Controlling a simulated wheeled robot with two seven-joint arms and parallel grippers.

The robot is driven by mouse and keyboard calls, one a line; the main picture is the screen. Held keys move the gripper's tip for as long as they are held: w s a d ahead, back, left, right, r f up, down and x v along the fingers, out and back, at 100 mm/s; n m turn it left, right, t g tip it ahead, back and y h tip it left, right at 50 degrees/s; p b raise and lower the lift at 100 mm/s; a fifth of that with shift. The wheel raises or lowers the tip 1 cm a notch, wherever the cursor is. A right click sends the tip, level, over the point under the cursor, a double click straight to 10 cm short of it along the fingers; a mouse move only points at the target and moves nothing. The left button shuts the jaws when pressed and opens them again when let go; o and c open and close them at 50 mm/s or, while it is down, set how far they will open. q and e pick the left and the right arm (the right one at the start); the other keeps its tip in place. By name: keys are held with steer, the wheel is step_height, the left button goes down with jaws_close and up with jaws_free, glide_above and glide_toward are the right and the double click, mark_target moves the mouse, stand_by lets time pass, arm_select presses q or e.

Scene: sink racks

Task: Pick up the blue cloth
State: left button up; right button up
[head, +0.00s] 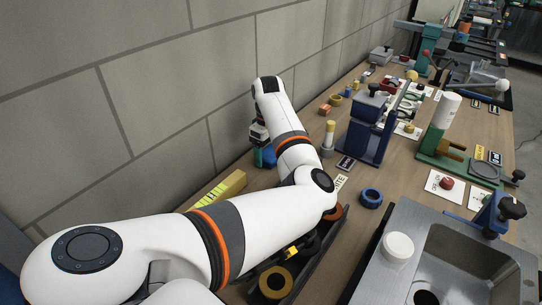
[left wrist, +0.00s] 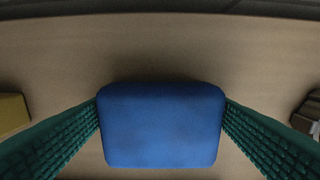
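The blue cloth (left wrist: 161,125) is a thick, block-like pad in the middle of the left wrist view. My left gripper (left wrist: 161,108) has one green ridged finger on each side of it, and I see no gap between fingers and cloth. In the head view the left gripper (head: 259,138) points down near the wall, with a bit of the blue cloth (head: 267,157) showing under it. Whether the cloth is clear of the table cannot be told. My right gripper is not in view.
The grey block wall (head: 160,90) rises close behind the left gripper. A yellow block (head: 232,186) lies nearby on the wooden table. A blue vise-like stand (head: 372,125), a blue ring (head: 371,197) and a metal sink (head: 460,255) are to the right.

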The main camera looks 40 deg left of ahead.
mark_target(269, 151)
arm_select(q)
steer(key=c, duration=0.5)
steer(key=shift+r, duration=0.1)
steer(key=shift+c, duration=0.2)
step_height(269, 151, up, 18)
steer(key=p, duration=0.1)
